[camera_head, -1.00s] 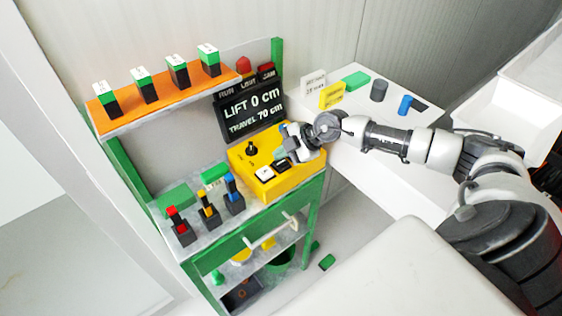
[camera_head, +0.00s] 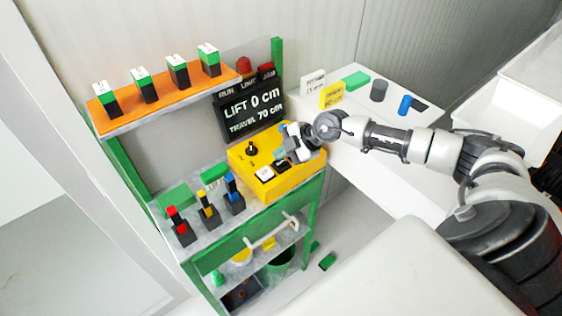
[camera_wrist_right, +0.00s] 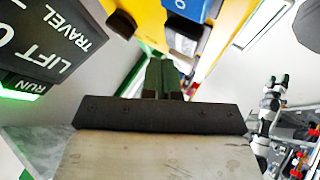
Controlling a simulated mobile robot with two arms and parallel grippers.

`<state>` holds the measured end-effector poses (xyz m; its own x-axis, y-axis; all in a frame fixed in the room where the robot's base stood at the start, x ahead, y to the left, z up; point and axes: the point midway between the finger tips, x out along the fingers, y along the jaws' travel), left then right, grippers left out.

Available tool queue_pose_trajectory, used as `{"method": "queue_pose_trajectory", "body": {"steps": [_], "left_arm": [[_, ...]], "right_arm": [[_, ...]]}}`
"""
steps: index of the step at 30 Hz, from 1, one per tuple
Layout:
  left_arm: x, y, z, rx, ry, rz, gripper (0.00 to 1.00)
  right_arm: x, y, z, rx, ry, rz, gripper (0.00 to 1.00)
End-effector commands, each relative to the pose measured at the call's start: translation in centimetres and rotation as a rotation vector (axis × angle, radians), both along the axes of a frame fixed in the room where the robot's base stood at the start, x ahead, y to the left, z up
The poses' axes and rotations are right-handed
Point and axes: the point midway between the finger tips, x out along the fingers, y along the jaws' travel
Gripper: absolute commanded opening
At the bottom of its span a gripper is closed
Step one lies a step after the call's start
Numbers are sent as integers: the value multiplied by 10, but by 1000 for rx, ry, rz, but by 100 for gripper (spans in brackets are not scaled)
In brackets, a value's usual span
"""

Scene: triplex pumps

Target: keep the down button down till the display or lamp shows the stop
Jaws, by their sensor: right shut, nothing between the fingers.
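The yellow control box (camera_head: 292,183) stands on the green cart, with a black lever, a white button (camera_head: 264,173) and a dark button (camera_head: 281,165) on top. I cannot read the marks on the buttons. My right gripper (camera_head: 286,157) is shut and empty, tips down at the dark button; contact is hidden. In the right wrist view its shut fingers (camera_wrist_right: 162,77) point at the yellow box (camera_wrist_right: 140,18). The black display (camera_head: 250,108) reads "LIFT 0 cm" and "TRAVEL 70 cm". A green glow shows by RUN (camera_wrist_right: 18,94) in the wrist view. My left gripper is not in view.
Red, yellow and blue-topped switches (camera_head: 208,212) stand left of the box. An orange shelf (camera_head: 160,103) holds several green-and-black blocks. A white table (camera_head: 355,165) with small items lies under my right arm. A red dome (camera_head: 244,65) is behind the display.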

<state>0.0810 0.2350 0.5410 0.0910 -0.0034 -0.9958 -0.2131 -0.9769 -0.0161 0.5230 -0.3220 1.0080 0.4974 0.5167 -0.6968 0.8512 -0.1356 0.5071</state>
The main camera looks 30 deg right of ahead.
Motion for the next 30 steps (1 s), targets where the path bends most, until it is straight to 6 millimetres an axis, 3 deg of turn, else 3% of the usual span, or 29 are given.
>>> {"method": "queue_pose_trajectory", "body": {"steps": [30], "left_arm": [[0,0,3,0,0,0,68]], "right_arm": [[0,0,-10,0,0,0,0]]}}
